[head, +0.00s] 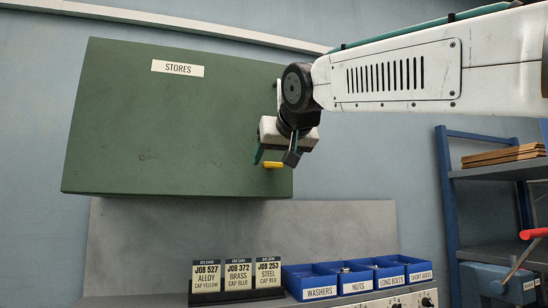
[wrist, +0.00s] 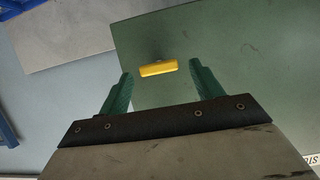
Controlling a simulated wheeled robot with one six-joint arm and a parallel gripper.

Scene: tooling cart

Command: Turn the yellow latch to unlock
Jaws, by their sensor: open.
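The yellow latch (head: 272,165) is a short bar on the lower right of the green STORES cabinet door (head: 165,120). It lies about level in the head view. In the wrist view the yellow latch (wrist: 158,68) is ahead of my fingertips, between their lines, slightly tilted. My gripper (head: 272,157) is open and close to the latch in the head view. In the wrist view my gripper (wrist: 160,76) shows two green fingers spread apart with nothing between them. I cannot tell how deep the gap to the latch is. The latch's pivot is not clear.
Below the cabinet stand job cards (head: 237,275) and blue bins (head: 310,282) for washers, nuts and bolts. A blue shelf rack (head: 447,205) stands at the right, with a red-handled tool (head: 533,234). The wall between cabinet and rack is bare.

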